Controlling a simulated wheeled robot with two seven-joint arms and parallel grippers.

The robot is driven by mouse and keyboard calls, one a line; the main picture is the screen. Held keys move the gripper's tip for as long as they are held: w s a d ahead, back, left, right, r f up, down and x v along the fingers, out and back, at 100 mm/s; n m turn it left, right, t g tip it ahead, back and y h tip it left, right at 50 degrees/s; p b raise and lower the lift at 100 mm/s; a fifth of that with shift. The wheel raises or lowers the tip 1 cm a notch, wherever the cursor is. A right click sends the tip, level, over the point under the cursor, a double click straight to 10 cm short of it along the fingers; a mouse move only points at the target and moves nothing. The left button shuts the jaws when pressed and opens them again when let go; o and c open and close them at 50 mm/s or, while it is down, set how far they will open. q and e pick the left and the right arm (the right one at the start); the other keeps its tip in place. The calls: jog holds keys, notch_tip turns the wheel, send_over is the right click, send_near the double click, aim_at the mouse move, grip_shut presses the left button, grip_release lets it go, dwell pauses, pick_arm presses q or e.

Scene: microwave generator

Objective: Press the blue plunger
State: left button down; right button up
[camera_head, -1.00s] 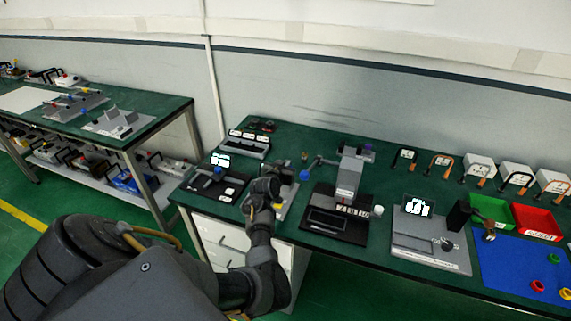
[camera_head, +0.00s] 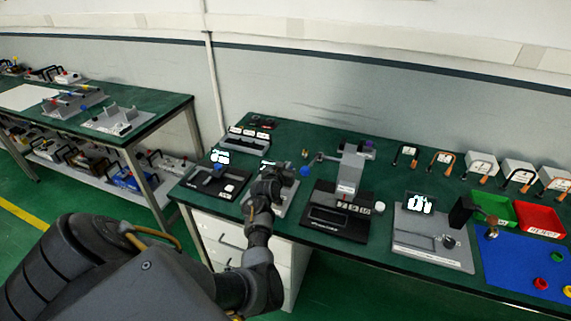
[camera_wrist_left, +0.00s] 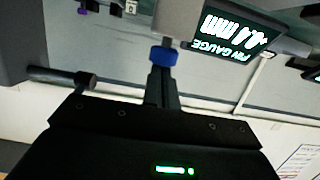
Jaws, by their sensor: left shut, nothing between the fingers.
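The blue plunger (camera_head: 304,172) shows in the head view as a small blue knob just right of my left gripper (camera_head: 284,173), on the grey-based device partly hidden by that gripper. In the left wrist view, a blue collar (camera_wrist_left: 163,56) sits under a grey cylindrical body, beside a lit pin gauge display (camera_wrist_left: 232,36). My left gripper (camera_wrist_left: 163,76) shows there as a dark shut pair of fingers, with nothing held. Its tips look close to the blue part; I cannot tell whether they touch.
A black-based device (camera_head: 220,180) with a display stands to the left. A grey press on a black base (camera_head: 335,205) stands to the right, with its lever near the blue knob. Farther right are a grey gauge station (camera_head: 432,240), a green bin (camera_head: 492,210) and a red bin (camera_head: 538,219).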

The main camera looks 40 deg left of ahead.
pick_arm(q)
notch_tip(320, 180, up, 4)
jog(key=p, duration=0.4)
jog(key=shift+r, duration=0.1)
jog(key=b+v, duration=0.3)
jog(key=v, duration=0.7)
dwell(0.4)
